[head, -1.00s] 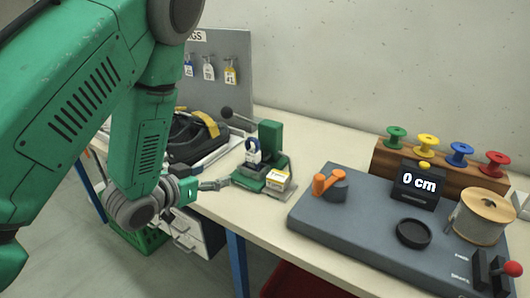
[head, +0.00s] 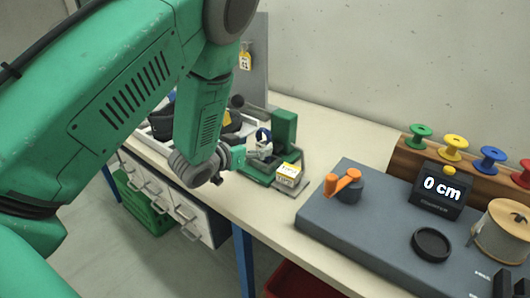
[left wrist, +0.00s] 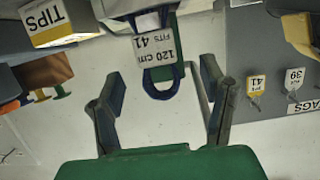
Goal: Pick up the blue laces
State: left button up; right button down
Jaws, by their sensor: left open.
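The blue laces (head: 263,137) form a loop at the green fixture (head: 284,130) on the bench. In the left wrist view the blue loop (left wrist: 161,93) hangs below a tag (left wrist: 155,46) reading "120 cm fits 41", between the two fingers in the picture. My left gripper (head: 262,152) is at the fixture, close to the laces; its jaws (left wrist: 160,72) are open, with a finger on each side of the loop. I cannot tell whether they touch it. My right gripper is not in view.
A TIPS box (head: 288,174) stands right beside the fixture. A grey measuring board (head: 385,215) with an orange crank (head: 343,182) and a "0 cm" display (head: 441,189) lies to the right. Coloured spools sit on a wooden rack (head: 405,160) behind it. A tag panel (head: 258,75) stands at the back.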

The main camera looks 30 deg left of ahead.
aim_at(260, 145)
pick_arm(q)
jog(key=x, duration=0.4)
jog(key=shift+s+f, duration=0.1)
jog(key=shift+f, duration=0.05)
jog(key=shift+w+d+f, duration=0.1)
jog(key=shift+w, duration=0.3)
jog(key=shift+s+d, duration=0.1)
jog(key=shift+c, duration=0.4)
jog(key=c, duration=1)
